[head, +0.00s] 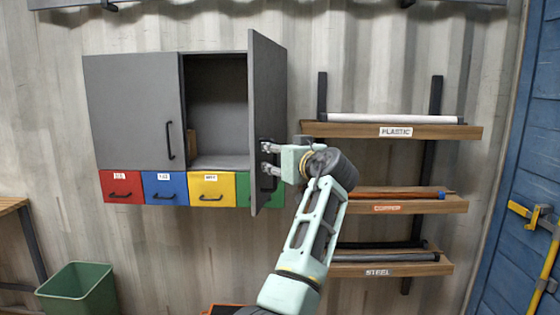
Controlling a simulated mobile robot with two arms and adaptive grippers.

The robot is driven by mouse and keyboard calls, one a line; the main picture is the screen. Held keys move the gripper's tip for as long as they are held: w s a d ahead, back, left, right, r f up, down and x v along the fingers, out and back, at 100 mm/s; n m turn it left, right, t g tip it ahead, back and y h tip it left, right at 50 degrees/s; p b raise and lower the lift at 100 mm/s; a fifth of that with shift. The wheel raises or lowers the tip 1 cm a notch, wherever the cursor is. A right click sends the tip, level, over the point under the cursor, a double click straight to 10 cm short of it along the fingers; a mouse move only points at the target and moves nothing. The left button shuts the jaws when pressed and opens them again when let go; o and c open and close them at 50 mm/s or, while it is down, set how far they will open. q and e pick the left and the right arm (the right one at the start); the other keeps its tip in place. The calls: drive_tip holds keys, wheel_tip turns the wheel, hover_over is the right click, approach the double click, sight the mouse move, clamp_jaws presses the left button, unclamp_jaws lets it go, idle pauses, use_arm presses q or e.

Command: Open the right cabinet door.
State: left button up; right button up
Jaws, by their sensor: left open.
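The grey wall cabinet has its right door (267,90) swung well out from the body, with the free edge toward me and the outer face showing. The dark inside (217,110) shows to its left, with a small brown item (191,143) at the left. The door's black handle (262,184) is partly covered by my left gripper (266,158), which comes from the right. Its fingers are open at the handle; whether they touch it I cannot tell. The left door (130,110) is closed, with its own black handle. My right gripper is not in view.
Red (121,186), blue (164,186), yellow (212,187) and green (243,190) drawers sit under the doors. Shelves labelled plastic (450,132), copper (440,205) and steel (430,268) hang at right. A green bin (76,290) stands lower left.

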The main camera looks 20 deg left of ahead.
use_arm(q)
wheel_tip(320, 180, up, 9)
drive_tip(key=t, duration=0.1)
wheel_tip(320, 180, down, 8)
drive_tip(key=g, duration=0.1)
drive_tip(key=s+d+p, duration=0.1)
drive_tip(key=d+p, duration=0.2)
drive_tip(key=d, duration=0.6)
drive_tip(key=shift+s+f+g, duration=0.2)
drive_tip(key=shift+f+g, duration=0.1)
drive_tip(key=shift+d+f, duration=0.1)
drive_tip(key=shift+f, duration=0.05)
